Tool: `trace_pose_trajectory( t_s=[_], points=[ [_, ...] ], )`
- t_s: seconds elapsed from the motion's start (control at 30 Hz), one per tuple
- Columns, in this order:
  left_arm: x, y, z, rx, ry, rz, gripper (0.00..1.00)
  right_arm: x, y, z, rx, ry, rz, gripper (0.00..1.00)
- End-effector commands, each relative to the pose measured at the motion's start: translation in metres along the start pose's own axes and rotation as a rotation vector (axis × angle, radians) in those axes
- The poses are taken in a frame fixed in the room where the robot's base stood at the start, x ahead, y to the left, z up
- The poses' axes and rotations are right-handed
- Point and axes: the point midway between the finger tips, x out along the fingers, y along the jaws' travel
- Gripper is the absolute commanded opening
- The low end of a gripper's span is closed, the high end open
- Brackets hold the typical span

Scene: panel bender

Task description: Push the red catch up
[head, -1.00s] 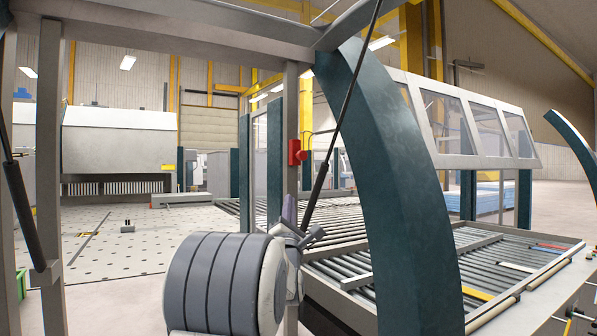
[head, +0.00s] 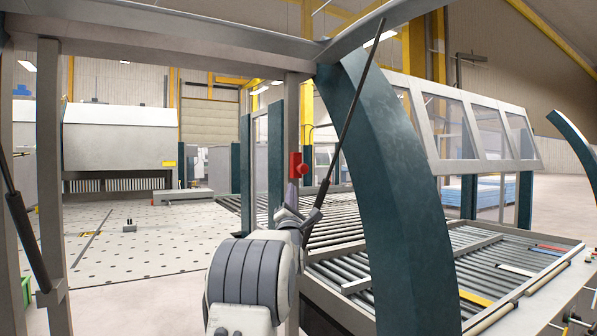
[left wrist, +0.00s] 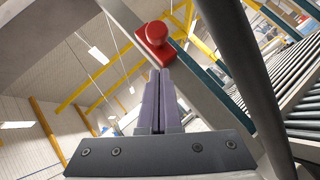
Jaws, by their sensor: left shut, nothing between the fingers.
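The red catch (head: 297,166) is a small red block with a round knob. It is mounted on a grey upright post in the middle of the head view. In the left wrist view the red catch (left wrist: 155,42) is just beyond the fingertips. My left gripper (head: 290,207) is below the catch in the head view, pointing upward beside the post. In the wrist view the purple fingers of my left gripper (left wrist: 160,72) are closed together and empty. A small gap appears between the tips and the catch; contact cannot be made out. My right gripper is not in view.
A dark gas strut (head: 345,120) slants close to the right of my left gripper. A curved teal guard arm (head: 385,190) stands further right. A grey overhead beam (head: 180,50) spans above. A roller conveyor (head: 440,265) lies at the right, and a dotted table (head: 150,245) at the left.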

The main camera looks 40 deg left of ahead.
Motion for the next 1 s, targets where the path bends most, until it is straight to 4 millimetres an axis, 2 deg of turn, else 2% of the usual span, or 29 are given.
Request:
trace_pose_trajectory(
  t_s=[0.03, 0.2, 0.7, 1.0],
  points=[
    [0.009, 0.003, 0.013, -0.002, -0.004, -0.001, 0.0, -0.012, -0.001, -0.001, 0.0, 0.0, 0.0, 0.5],
    [0.02, 0.001, 0.024, -0.002, -0.003, 0.0, 0.0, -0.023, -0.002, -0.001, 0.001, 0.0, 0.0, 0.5],
    [0.023, 0.001, 0.027, 0.0, -0.003, 0.0, 0.0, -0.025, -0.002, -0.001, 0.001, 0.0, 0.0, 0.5],
    [0.053, 0.033, 0.058, -0.002, -0.005, 0.004, 0.0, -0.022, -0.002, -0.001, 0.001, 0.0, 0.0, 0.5]
  ],
)
